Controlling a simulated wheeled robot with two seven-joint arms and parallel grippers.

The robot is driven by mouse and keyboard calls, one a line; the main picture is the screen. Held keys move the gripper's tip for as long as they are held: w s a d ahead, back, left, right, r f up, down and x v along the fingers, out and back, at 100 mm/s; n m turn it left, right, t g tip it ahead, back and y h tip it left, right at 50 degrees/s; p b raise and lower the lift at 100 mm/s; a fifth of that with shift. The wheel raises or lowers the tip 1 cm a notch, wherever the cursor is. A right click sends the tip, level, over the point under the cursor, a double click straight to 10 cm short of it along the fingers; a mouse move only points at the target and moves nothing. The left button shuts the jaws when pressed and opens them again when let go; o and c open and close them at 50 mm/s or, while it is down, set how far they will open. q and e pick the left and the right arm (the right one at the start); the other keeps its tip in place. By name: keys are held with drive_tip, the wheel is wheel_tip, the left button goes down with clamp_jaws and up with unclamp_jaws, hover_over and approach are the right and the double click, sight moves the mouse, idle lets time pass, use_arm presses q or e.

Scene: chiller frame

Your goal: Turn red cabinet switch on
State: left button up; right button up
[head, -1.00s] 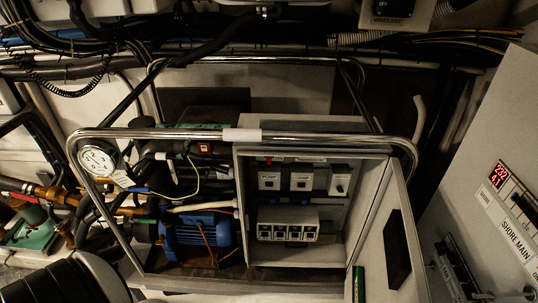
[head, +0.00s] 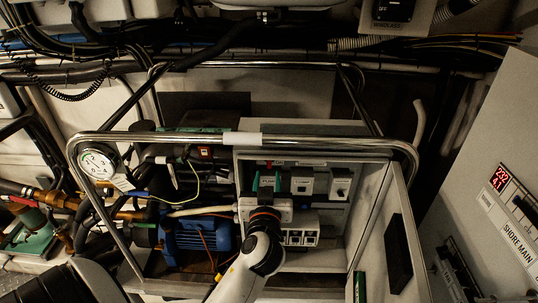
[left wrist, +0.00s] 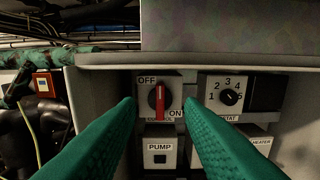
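The red switch handle (left wrist: 159,100) sits on a dark round base on a pale plate inside the open cabinet (head: 381,172). In the left wrist view the handle is upright, with OFF at its upper left and ON at its lower right. A small red part under the cabinet's top edge (head: 277,163) appears to be it in the head view. My left gripper (head: 267,182) reaches into the cabinet from below. Its two green fingers (left wrist: 160,103) are open, one on each side of the switch, with nothing between them gripped. My right gripper is not in view.
A PUMP box (left wrist: 160,153) is just below the switch. A numbered dial (left wrist: 229,97) is to its right. A chrome rail (head: 330,142) runs across the cabinet front. The open door (head: 405,255) stands at the right. A blue motor (head: 200,235) is left.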

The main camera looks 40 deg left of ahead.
use_arm(q)
drive_tip(key=p+x, duration=0.2)
drive_tip(key=x, duration=0.6)
drive_tip(key=shift+a, duration=0.1)
drive_tip(key=shift+w+a, duration=0.35)
drive_tip(key=shift+w, duration=0.2)
drive_tip(key=shift+c, duration=0.5)
clamp_jaws()
